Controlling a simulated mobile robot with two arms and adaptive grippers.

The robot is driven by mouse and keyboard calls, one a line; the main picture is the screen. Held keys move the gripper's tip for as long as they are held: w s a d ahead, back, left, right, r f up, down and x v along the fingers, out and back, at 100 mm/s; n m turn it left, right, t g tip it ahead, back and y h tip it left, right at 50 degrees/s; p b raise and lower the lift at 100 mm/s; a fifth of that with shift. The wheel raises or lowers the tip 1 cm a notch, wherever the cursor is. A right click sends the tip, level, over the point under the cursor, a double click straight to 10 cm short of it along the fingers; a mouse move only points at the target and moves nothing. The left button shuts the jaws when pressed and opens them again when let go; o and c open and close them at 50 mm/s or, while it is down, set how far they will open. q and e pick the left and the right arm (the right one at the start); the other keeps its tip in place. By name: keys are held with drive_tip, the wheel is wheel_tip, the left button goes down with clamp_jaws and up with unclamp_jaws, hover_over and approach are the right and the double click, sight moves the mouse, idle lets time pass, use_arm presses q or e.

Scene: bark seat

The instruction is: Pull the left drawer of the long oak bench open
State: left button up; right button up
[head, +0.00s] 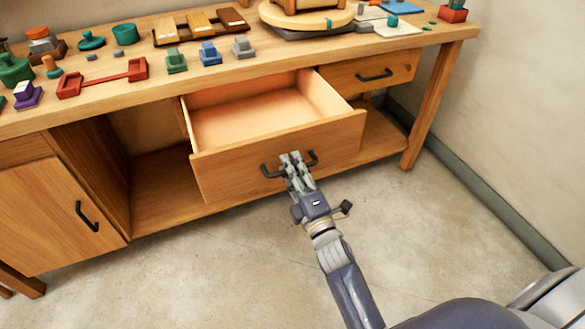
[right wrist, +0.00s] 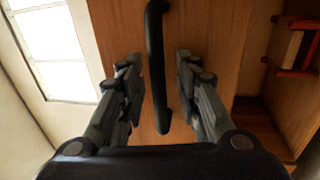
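The long oak bench (head: 425,95) fills the upper part of the head view. Its left drawer (head: 235,168) is pulled well out, and its empty, pale interior shows. The drawer front has a dark bar handle (head: 312,158), which also runs upright through the right wrist view (right wrist: 157,60). My right gripper (head: 291,163) is at the middle of this handle. In the right wrist view its two fingers (right wrist: 160,88) stand apart on either side of the bar, with gaps between finger and bar. It is open around the handle. My left gripper is not in view.
The right drawer (head: 345,80) is shut. A cabinet door (head: 50,215) with a dark handle is at the left. Several small coloured items, including a red piece (head: 105,80), stand on the bench top. The floor (head: 200,275) in front is clear; a wall is at the right.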

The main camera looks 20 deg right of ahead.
drive_tip(key=s+f, duration=0.1)
drive_tip(key=s, duration=0.6)
drive_tip(key=shift+s+d+f, duration=0.15)
drive_tip(key=shift+s+f, duration=0.05)
drive_tip(key=shift+f, duration=0.05)
